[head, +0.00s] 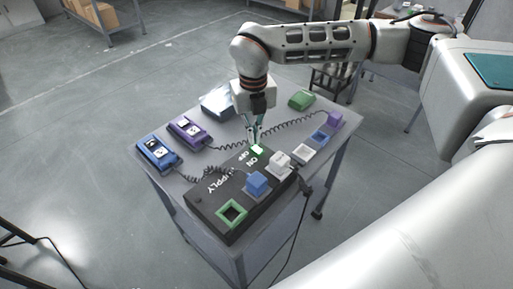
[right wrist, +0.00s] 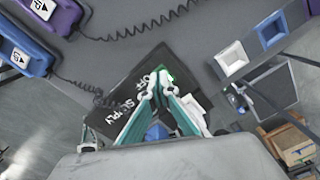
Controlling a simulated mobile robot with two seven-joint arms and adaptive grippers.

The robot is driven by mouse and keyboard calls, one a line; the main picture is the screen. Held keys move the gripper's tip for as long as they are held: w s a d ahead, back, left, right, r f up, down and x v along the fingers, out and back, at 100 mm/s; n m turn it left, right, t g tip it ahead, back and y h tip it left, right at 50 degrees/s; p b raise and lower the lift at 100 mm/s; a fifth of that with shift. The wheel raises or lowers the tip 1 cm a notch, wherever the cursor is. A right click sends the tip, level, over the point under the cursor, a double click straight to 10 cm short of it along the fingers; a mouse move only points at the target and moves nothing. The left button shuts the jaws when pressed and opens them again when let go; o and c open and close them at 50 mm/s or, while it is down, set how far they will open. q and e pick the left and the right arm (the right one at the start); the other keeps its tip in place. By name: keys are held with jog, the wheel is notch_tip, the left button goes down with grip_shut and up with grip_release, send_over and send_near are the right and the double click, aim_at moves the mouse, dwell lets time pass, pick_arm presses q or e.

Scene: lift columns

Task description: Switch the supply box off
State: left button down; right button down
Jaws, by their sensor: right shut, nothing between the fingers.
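The supply box (head: 222,196) is a black box on the table, lettered SUPPLY, with ON and OFF marks near its far end. A small lit green-white switch (head: 258,149) sits beside the ON mark. My right gripper (head: 256,141) points down with its fingertips right at this switch; I cannot tell if they touch it. In the right wrist view the shut fingertips (right wrist: 158,75) cover most of the switch end of the supply box (right wrist: 122,88). The fingers hold nothing. My left gripper is not in view.
Blue (head: 158,153) and purple (head: 189,131) handsets with coiled cords lie on the table's left side. Blue (head: 257,183) and white (head: 280,162) plugs stand in the box beside an empty green socket (head: 232,213). A green block (head: 302,100) lies at the far side.

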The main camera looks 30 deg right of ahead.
aim_at(254, 146)
jog(key=shift+f, duration=0.25)
dwell(0.3)
jog(key=shift+f+b, duration=0.65)
jog(key=shift+f, duration=0.3)
dwell(0.5)
jog(key=shift+r, duration=0.15)
jog(key=shift+r+p, duration=1.4)
jog(key=shift+r, duration=0.4)
jog(key=shift+r+p, duration=1)
jog(key=shift+r, duration=0.65)
